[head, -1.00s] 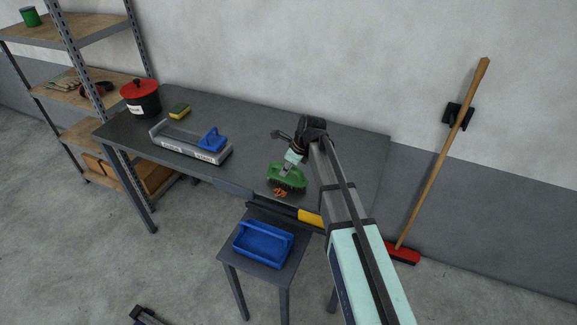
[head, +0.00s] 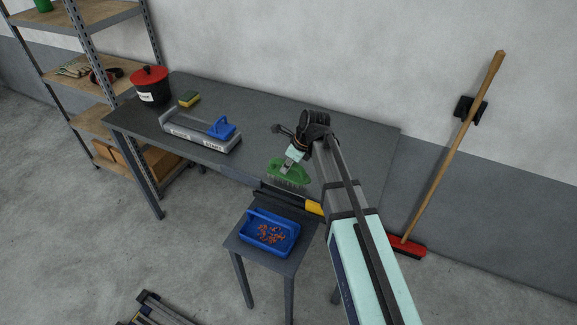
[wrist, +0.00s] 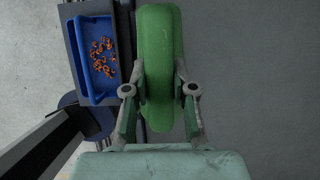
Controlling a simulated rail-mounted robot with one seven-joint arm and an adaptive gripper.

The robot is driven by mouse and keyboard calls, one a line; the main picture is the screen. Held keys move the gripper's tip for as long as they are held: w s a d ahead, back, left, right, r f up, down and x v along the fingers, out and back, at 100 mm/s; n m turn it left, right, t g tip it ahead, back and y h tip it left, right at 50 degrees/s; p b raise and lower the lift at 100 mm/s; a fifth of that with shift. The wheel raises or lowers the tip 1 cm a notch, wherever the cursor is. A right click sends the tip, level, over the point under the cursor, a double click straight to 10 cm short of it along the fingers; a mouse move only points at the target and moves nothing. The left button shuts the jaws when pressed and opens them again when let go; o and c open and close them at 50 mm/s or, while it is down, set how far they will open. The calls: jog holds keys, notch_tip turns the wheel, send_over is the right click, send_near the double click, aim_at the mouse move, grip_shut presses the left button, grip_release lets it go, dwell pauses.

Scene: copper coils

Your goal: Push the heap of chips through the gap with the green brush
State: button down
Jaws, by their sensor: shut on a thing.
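My gripper (head: 291,158) is shut on the green brush (head: 289,172) above the front edge of the grey table, at the gap. The wrist view shows the brush (wrist: 160,75) upright between both fingers of my gripper (wrist: 160,100), its bristles hidden beneath it. The copper chips (head: 270,234) lie scattered in the blue tray (head: 247,226) on the small stool below the gap. In the wrist view the chips (wrist: 102,57) lie in the blue tray (wrist: 80,75) left of the brush. I see no chips on the table; the part under the brush is hidden.
A grey holder (head: 180,133) with a blue-handled tool (head: 221,128) stands left on the table. A yellow-green sponge (head: 189,98) and a black pot with a red lid (head: 150,88) are behind it. A red broom (head: 408,245) leans on the wall. The table's middle is clear.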

jog(key=shift+r+p, duration=2.25)
jog(key=shift+r, duration=0.9)
jog(key=shift+f, duration=0.15)
notch_tip(320, 180, down, 6)
jog(key=b, duration=0.6)
jog(key=shift+r, duration=0.2)
jog(key=shift+d, duration=0.1)
